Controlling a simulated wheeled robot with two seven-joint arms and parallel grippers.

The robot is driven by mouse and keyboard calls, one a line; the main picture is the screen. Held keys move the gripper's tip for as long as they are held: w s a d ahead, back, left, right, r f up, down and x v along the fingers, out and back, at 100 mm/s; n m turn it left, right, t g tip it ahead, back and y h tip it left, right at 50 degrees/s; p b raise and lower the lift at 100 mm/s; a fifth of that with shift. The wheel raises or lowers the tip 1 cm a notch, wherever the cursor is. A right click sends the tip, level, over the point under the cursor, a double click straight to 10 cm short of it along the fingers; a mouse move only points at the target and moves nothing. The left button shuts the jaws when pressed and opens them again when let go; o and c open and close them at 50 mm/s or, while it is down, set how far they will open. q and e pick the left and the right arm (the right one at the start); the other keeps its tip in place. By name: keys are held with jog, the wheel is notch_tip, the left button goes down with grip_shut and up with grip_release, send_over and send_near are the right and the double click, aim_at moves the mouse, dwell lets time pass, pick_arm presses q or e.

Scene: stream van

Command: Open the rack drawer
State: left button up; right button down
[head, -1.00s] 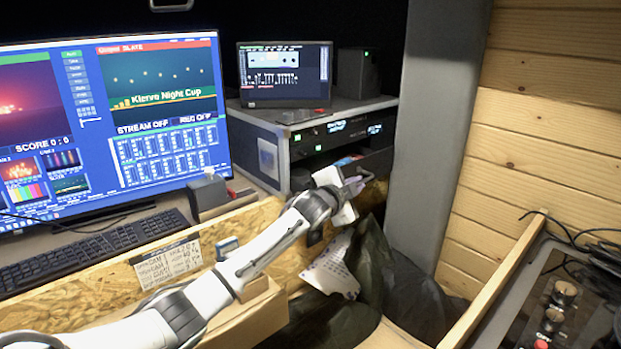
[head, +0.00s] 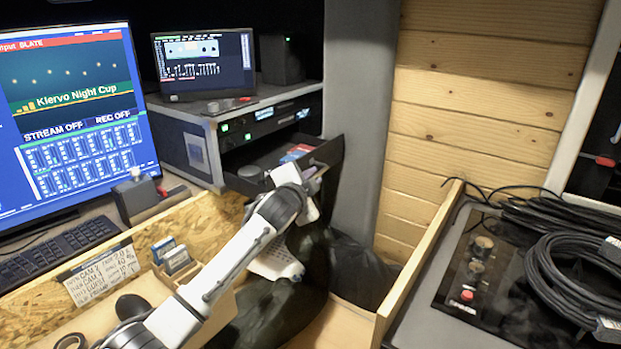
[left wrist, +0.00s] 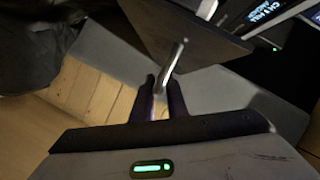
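The rack drawer (head: 262,160) is slid out of the black rack below its lit units, with its inside showing. A round dark object and some small red and blue items lie in it. My left gripper (head: 318,178) is at the drawer's front. In the left wrist view, the fingers of my left gripper (left wrist: 163,98) are close together around the metal handle (left wrist: 172,65), with the dark drawer front (left wrist: 190,35) beyond. My right gripper is not in view.
A wide monitor (head: 75,120) and keyboard (head: 60,250) are at the left. A small screen (head: 203,62) stands on the rack case. A grey post (head: 357,110) rises just right of the drawer. Coiled cables (head: 575,270) lie at the right.

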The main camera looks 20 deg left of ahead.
pick_arm(q)
jog(key=shift+o, duration=1)
jog(key=shift+s, duration=0.1)
jog(key=a+v, duration=0.1)
jog(key=v, duration=0.9)
jog(key=shift+d, duration=0.5)
